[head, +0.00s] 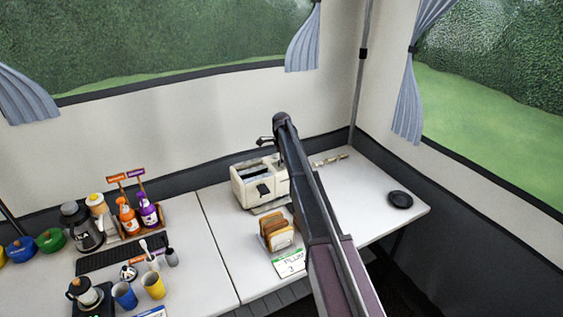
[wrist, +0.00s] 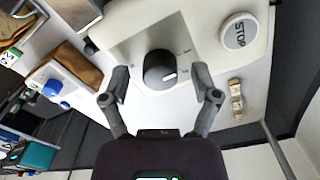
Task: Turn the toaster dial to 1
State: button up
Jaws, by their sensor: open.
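The cream toaster (head: 244,192) stands on the white table in the head view, partly behind my arm. In the wrist view its front panel (wrist: 205,25) fills the upper middle. The round black dial (wrist: 157,66) sits on that panel, with a white pointer mark toward the lower right of the picture. Small marks beside the dial are too small to read. My gripper (wrist: 161,97) is open and empty, its two fingers on either side of the dial's near end. I cannot tell whether they touch it. In the head view the gripper (head: 265,141) is by the toaster's far side.
A white STOP button (wrist: 239,32) is on the toaster right of the dial. Sliced bread (head: 277,234) and a written card (head: 291,263) are in front. Bottles (head: 128,217) and cups (head: 153,284) stand left. A black disc (head: 400,199) lies right, with clear table around it.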

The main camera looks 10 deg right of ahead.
jog(key=m, duration=0.5)
jog(key=shift+m, duration=0.4)
notch_tip(320, 180, up, 14)
jog(key=p, duration=1.4)
jog(key=s+f+n+b, duration=0.3)
jog(key=s+n, duration=0.2)
jog(key=s, duration=0.5)
jog(key=s+f+n+b, duration=0.3)
jog(key=s+n, duration=0.3)
jog(key=s, duration=0.4)
jog(key=s+f+n+b, duration=0.3)
jog(key=s+n, duration=0.3)
jog(key=s, duration=0.4)
jog(key=shift+s, duration=0.4)
jog(key=s+n, duration=0.8)
jog(key=s, duration=0.6)
jog(key=shift+s, duration=0.4)
jog(key=shift+d, duration=0.1)
